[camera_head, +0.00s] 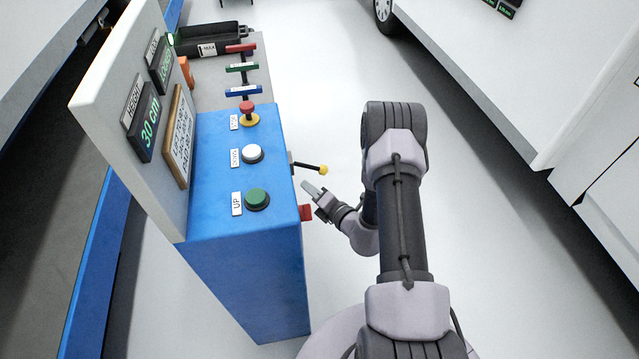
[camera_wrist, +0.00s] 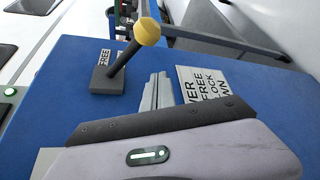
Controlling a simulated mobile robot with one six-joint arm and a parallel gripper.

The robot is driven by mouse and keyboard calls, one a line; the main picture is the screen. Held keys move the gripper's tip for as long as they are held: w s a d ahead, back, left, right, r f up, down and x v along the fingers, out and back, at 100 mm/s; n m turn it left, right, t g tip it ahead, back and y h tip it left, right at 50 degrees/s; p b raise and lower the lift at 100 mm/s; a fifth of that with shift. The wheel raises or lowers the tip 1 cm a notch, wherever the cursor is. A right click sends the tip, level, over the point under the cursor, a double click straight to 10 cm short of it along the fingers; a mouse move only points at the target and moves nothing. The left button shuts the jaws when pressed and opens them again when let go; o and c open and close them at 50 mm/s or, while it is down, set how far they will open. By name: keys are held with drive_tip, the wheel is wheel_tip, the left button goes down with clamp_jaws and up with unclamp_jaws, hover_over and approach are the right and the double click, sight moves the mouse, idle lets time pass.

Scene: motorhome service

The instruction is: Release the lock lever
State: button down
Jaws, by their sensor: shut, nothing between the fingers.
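The lock lever, a dark rod with a yellow knob (camera_head: 323,169), sticks out from the right side of the blue console (camera_head: 245,230). In the wrist view the knob (camera_wrist: 147,31) tops the rod, which rises tilted from a dark square base (camera_wrist: 107,80) beside a "FREE" label (camera_wrist: 104,57). My gripper (camera_head: 309,188) is shut and empty, just below the knob in the head view and apart from it. In the wrist view its fingertips (camera_wrist: 156,88) show close to the lever base. A white lever sign (camera_wrist: 205,85) is partly hidden by my gripper.
The console top carries a green UP button (camera_head: 257,198), a white button (camera_head: 252,153) and a red stop knob (camera_head: 247,107). A red part (camera_head: 306,212) juts from the console side below the lever. Open floor lies right of my arm, before a white vehicle (camera_head: 540,90).

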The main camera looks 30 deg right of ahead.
drive_tip(key=shift+w+d+r+b, duration=0.1)
drive_tip(key=shift+d+r+b, duration=0.25)
drive_tip(key=shift+d, duration=0.5)
drive_tip(key=shift+w+d+r+b, duration=0.1)
drive_tip(key=shift+d+r, duration=0.35)
drive_tip(key=shift+d, duration=0.4)
drive_tip(key=shift+s+r, duration=0.1)
